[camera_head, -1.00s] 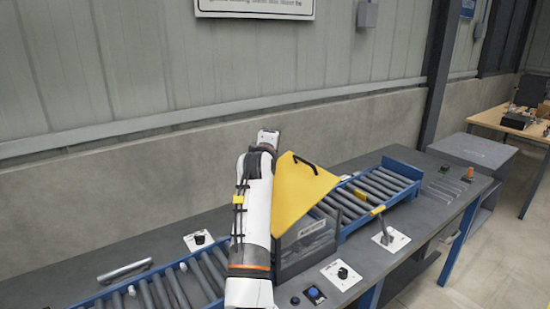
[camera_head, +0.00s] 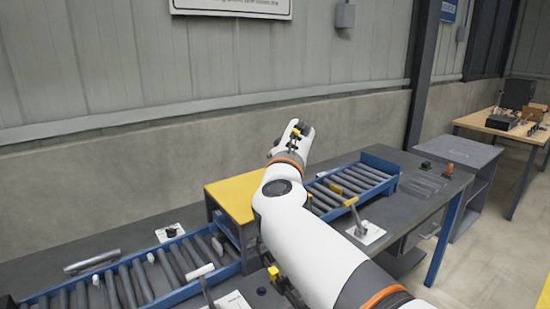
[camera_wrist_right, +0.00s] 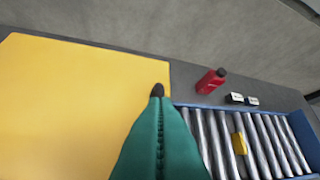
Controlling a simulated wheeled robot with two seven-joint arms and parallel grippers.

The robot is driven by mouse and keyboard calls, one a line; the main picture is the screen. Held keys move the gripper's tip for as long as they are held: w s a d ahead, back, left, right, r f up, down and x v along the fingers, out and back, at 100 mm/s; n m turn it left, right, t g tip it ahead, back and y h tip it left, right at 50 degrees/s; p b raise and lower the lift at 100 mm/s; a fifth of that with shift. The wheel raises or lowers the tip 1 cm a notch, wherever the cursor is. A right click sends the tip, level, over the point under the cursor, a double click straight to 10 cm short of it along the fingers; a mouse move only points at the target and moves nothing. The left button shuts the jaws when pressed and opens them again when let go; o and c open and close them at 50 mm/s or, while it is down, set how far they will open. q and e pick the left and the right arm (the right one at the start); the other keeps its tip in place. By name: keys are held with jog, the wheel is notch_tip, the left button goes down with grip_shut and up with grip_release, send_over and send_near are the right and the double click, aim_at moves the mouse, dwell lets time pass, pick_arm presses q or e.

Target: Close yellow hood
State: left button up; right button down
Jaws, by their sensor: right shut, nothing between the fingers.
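The yellow hood (camera_head: 238,193) lies flat, level on top of the grey box frame (camera_head: 222,218) with blue edging, between the two roller conveyors. My right arm crosses in front of its right side, and its black handle is hidden. In the right wrist view, the hood (camera_wrist_right: 75,110) fills the left side as a flat panel. My right gripper (camera_head: 298,130) is raised above and behind the hood's right edge in the head view. In the right wrist view its green fingers (camera_wrist_right: 157,92) are together, empty, beside the hood's right edge. My left gripper is out of view.
Roller conveyors lie left (camera_head: 140,280) and right (camera_head: 355,182) of the box. A lever (camera_head: 357,218) stands on the front right. The concrete wall (camera_head: 120,165) is behind.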

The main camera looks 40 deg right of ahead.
jog(key=shift+s+d+f+b, duration=0.1)
jog(key=shift+d+f+b, duration=0.25)
jog(key=shift+f, duration=0.55)
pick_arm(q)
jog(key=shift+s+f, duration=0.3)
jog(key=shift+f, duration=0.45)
pick_arm(e)
jog(key=shift+d+f, duration=0.1)
jog(key=shift+f, duration=0.25)
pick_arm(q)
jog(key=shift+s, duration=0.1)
pick_arm(e)
jog(key=shift+s+f, duration=0.15)
jog(key=shift+r, duration=0.4)
pick_arm(q)
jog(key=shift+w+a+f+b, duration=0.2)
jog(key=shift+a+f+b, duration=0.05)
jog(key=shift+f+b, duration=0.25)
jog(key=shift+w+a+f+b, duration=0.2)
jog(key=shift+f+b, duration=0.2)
jog(key=shift+b, duration=0.1)
pick_arm(e)
jog(key=w+r+v, duration=0.2)
jog(key=v, duration=1)
jog(key=shift+s+r, duration=0.2)
jog(key=shift+r, duration=0.1)
